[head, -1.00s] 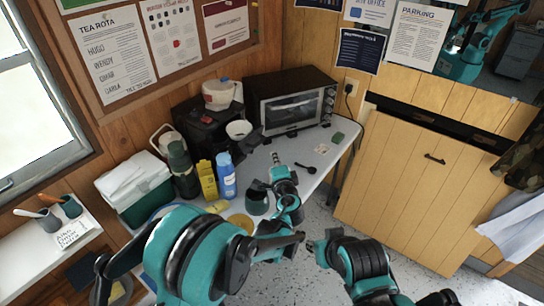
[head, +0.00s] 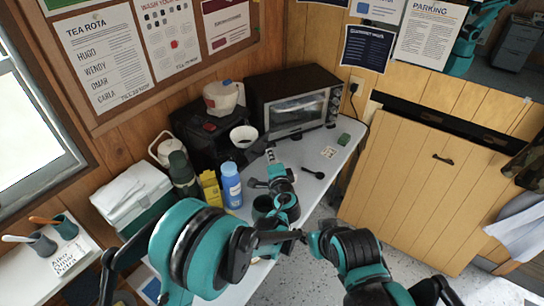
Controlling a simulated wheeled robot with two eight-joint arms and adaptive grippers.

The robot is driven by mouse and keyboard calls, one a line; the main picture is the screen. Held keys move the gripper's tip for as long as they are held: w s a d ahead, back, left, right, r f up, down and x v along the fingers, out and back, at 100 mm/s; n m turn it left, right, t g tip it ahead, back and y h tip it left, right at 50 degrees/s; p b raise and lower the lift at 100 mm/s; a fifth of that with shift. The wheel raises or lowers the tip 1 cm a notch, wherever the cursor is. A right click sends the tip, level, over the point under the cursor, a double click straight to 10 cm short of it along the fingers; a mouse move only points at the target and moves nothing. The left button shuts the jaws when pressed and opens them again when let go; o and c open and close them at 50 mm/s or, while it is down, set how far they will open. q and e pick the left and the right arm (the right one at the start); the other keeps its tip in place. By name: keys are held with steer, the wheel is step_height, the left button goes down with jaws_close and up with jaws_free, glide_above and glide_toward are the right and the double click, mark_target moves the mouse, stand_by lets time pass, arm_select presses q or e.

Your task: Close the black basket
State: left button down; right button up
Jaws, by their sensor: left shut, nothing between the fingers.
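The black basket (head: 254,148) juts out from the front of the black coffee machine (head: 192,133) on the white counter. It stands swung out, and a white paper filter (head: 243,135) sits in its top. My left gripper (head: 270,155) is shut and empty, with its narrow grey tips just right of the basket and close to it. I cannot tell whether they touch.
A toaster oven (head: 296,104) stands behind, right of the basket. A blue bottle (head: 231,187), a yellow box (head: 210,189) and a dark green flask (head: 182,172) stand in front of the machine. A black spoon (head: 313,173) lies on the counter (head: 326,152).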

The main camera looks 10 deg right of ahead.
mark_target(241, 145)
arm_select(q)
steer(key=w+a+b, duration=0.1)
steer(key=w+a, duration=0.8)
steer(key=shift+w+a, duration=0.15)
steer(key=shift+w, duration=0.05)
